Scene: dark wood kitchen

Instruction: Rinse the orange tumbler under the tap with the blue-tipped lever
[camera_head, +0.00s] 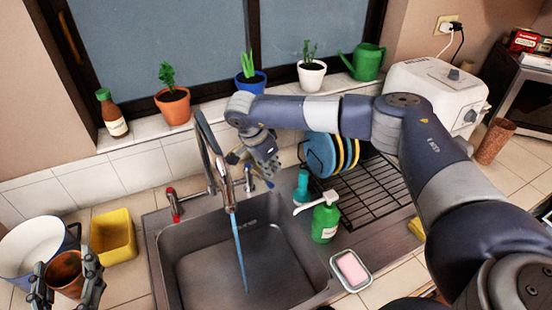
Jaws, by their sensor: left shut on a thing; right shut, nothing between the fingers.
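My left gripper (67,283) is at the lower left, shut on the orange tumbler (66,265), which looks brownish-orange. The tumbler is upright, left of the sink and apart from the water. The tap (212,145) stands behind the sink (215,262). A blue stream of water (240,255) runs from its spout into the basin. My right arm reaches across from the right. My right gripper (262,168) is shut and empty, close by the blue-tipped lever (267,182); I cannot tell whether they touch. A red-tipped lever (174,207) is on the tap's left.
A white pot (32,245) and a yellow container (112,237) stand left of the sink. A green soap bottle (325,221), a soap dish (351,270) and a dish rack (372,198) are on the right. Potted plants line the windowsill.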

